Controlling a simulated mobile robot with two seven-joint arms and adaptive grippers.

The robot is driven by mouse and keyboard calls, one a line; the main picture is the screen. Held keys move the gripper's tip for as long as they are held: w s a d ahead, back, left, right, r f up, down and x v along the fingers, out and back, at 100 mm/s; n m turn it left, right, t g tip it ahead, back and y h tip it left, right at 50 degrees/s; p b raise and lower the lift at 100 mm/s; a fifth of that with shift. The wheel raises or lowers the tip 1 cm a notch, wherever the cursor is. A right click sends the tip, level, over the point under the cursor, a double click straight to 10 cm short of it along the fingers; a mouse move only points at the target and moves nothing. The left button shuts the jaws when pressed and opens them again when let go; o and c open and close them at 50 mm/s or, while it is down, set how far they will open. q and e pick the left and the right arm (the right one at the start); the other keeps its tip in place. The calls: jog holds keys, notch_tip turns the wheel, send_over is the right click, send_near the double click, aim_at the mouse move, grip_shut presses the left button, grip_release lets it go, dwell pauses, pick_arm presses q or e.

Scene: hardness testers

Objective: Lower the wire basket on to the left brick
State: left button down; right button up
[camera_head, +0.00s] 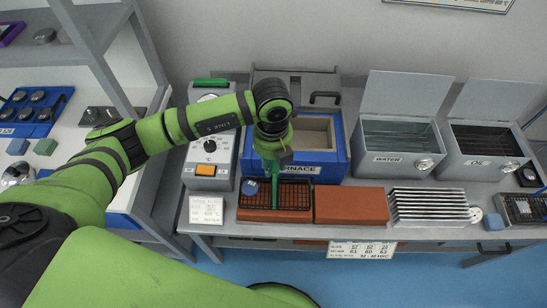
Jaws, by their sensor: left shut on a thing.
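The dark wire basket (293,194) is over the left brick (262,215), an orange-brown block in front of the furnace. The basket hides most of the brick's top, and I cannot tell whether they touch. A small round blue piece (250,186) shows at the basket's left part. My left gripper (273,168) points down at the basket from above and is shut on it; the exact grip is hard to make out. The right brick (351,205) is bare and lies just to the right. My right gripper is out of view.
The blue furnace (333,168) stands close behind the basket, with a control box (210,150) to its left. A white label card (207,210) lies left of the brick. A finned rack (430,206), the water tank (395,163) and the oil tank (486,166) are to the right.

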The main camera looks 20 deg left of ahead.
pick_arm(q)
jog(key=shift+w+f+b, duration=0.1)
jog(key=shift+f+b, duration=0.6)
jog(key=shift+f, duration=0.4)
jog(key=shift+f+b, duration=0.3)
jog(key=shift+f, duration=0.05)
jog(key=c, duration=0.8)
grip_release()
jog(key=shift+c, duration=0.2)
notch_tip(320, 180, up, 12)
jog(key=shift+r, duration=0.1)
